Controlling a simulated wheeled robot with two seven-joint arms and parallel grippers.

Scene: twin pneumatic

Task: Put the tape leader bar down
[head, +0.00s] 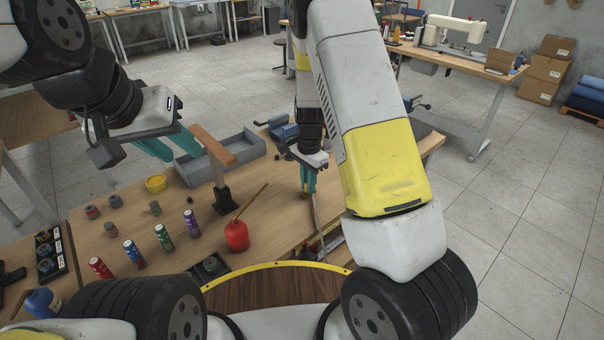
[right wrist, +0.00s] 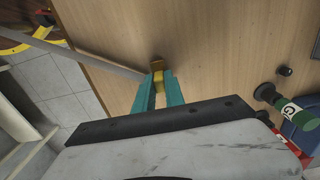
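A thin grey bar, which looks like the tape leader bar (head: 318,218), hangs below my right gripper (head: 309,188) near the bench's right front part. In the right wrist view the teal fingers of that gripper (right wrist: 158,88) are closed on a small yellow block (right wrist: 158,78) at the end of the grey bar (right wrist: 95,60). The bar runs off to the upper left there. I cannot tell whether it touches the bench. My left gripper (head: 172,143) is at the left above the bench, its teal fingers apart and nothing visible between them.
A post with an orange-brown crosspiece (head: 208,146) stands near my left gripper.

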